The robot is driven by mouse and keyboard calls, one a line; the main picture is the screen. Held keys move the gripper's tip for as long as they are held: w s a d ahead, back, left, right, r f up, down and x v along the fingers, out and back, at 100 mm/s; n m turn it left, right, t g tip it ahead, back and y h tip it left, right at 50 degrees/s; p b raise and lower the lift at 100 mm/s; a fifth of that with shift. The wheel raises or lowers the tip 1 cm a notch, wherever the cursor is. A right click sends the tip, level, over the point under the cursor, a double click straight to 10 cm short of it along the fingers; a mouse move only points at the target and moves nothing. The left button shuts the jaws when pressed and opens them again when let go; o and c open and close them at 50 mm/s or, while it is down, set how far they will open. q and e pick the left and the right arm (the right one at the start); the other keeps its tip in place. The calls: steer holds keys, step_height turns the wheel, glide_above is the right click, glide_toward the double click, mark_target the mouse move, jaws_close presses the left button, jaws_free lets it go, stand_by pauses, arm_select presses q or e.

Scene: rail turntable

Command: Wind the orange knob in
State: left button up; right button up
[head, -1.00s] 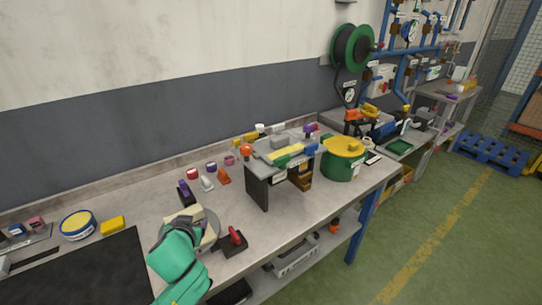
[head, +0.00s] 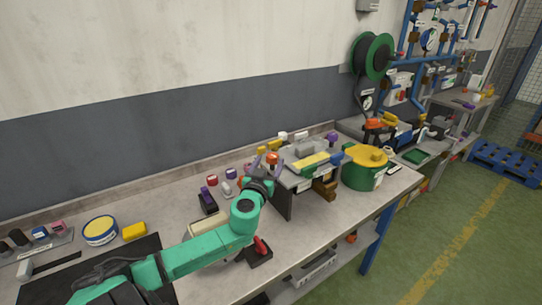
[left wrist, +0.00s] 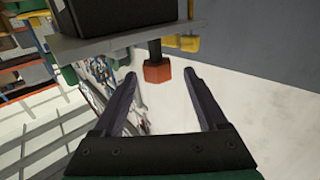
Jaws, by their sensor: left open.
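The orange knob (head: 272,158) sticks out from the left side of a small raised stand (head: 283,203) on the workbench. In the left wrist view the knob (left wrist: 157,74) is orange-red, on a short dark shaft. My left gripper (head: 266,167) is at the stand's left side, close to the knob. Its jaws are open and empty. In the left wrist view the knob shows between the two fingertips (left wrist: 159,78), with a gap on each side; how deep it sits between them I cannot tell. My right gripper is out of view.
A green drum with a yellow lid (head: 365,168) stands right of the stand. A red-handled lever on a dark base (head: 259,251) lies near my left arm. Small coloured parts, including a purple-topped one (head: 207,199), stand behind the arm. A yellow block (head: 134,232) lies to the left.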

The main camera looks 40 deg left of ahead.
arm_select(q)
steer(key=shift+x, duration=0.95)
steer(key=shift+w+d, duration=0.15)
steer(key=shift+w, duration=0.05)
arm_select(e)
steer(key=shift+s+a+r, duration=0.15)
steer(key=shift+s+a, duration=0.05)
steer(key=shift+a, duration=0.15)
arm_select(q)
jaws_close()
steer(key=shift+s, duration=0.1)
steer(key=shift+f, duration=0.1)
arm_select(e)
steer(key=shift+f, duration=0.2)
